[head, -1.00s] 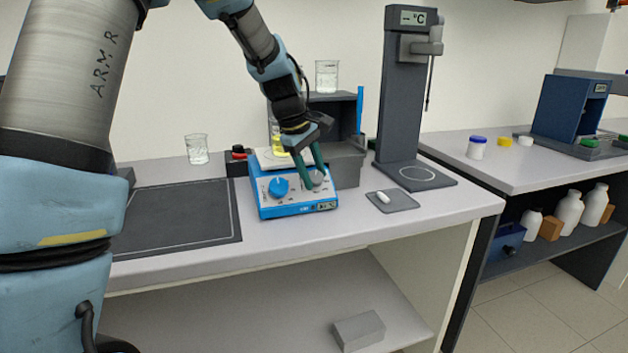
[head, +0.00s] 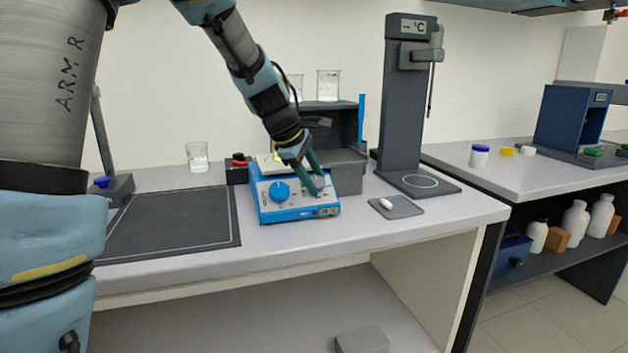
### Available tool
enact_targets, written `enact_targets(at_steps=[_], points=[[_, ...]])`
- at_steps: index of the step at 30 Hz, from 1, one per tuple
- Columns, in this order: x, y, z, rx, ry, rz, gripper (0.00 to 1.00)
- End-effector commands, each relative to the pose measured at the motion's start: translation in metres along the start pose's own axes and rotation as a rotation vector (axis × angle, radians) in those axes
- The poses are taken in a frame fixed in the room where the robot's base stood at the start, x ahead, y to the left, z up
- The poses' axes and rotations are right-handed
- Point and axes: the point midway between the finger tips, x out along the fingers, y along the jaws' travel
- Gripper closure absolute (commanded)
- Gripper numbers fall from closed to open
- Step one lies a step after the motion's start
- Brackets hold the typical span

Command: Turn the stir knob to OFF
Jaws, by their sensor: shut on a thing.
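The blue hotplate stirrer (head: 296,212) stands on the bench with its control panel facing me. A blue knob (head: 280,191) is on the left of the panel, clear of the gripper. My gripper (head: 317,189) reaches down from the upper left, with its green fingers at the right side of the panel. It is shut on the grey right-hand knob, which is mostly hidden between the fingers. The knob's pointer and markings are too small to tell.
A dark mat (head: 170,228) lies left of the stirrer. A beaker (head: 197,157) stands behind the mat. A grey boxy stand (head: 347,176) is right behind the stirrer. A tall column instrument (head: 399,110) and a small pad (head: 405,210) stand to the right.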

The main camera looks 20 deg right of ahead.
Motion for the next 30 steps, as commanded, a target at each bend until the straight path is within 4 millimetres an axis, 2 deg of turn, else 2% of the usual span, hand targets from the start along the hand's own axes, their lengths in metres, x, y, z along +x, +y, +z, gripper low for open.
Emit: enact_targets(at_steps=[4, 5, 12, 23, 26, 30], points=[[0.0, 0.0, -0.002, -0.003, 0.002, 0.0, 1.0], [0.0, 0.0, -0.002, -0.003, 0.002, 0.0, 0.5], [0.0, 0.0, -0.001, -0.001, 0.001, 0.0, 0.23], [-0.006, 0.001, -0.001, 0.0, 0.001, 0.002, 0.21], [-0.019, 0.001, -0.001, 0.0, 0.002, 0.003, 0.21], [-0.047, 0.001, 0.0, 0.001, 0.002, 0.005, 0.21]])
